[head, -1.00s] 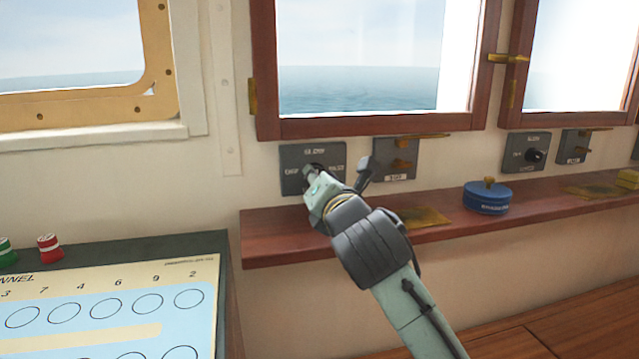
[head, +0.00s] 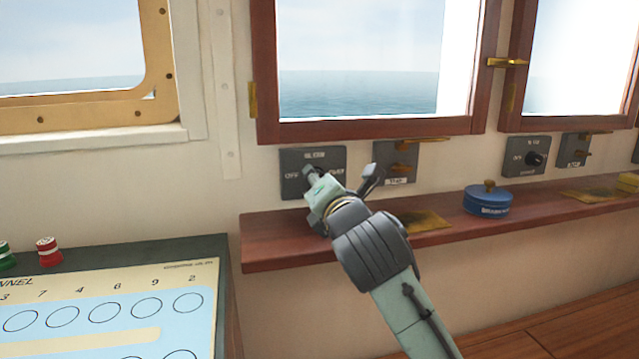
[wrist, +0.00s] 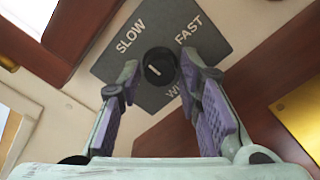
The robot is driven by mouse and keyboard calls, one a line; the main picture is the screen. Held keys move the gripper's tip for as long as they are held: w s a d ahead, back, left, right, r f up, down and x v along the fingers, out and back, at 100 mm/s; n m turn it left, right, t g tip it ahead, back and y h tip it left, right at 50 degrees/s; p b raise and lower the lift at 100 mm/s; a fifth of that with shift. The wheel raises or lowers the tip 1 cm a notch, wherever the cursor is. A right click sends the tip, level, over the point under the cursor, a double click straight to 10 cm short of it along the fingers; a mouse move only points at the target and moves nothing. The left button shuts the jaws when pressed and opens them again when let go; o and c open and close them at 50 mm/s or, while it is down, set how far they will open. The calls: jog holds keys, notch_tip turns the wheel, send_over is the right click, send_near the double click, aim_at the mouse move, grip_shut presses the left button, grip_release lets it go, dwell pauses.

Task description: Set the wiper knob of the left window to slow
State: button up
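The left window's wiper panel (head: 296,179) is a dark plate under the middle window in the head view, with a label at top, OFF at left and FAST at right, partly covered by my gripper. In the wrist view the panel (wrist: 186,38) shows tilted, with SLOW at upper left and FAST at upper right. Its round black knob (wrist: 157,62) bears a small white mark; which label it points to is unclear. My gripper (wrist: 160,80) is open, its purple-padded fingers on either side of the knob with apparent gaps. The head view hides the fingertips.
A wooden ledge (head: 275,248) runs below the panels, holding a blue round tin (head: 487,199) and a brass plate (head: 425,218). A second dark panel (head: 394,160) with a brass handle is just right. Another wiper panel (head: 525,155) lies farther right.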

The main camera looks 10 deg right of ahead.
jog(key=shift+o, duration=1.1)
jog(key=s, duration=1.2)
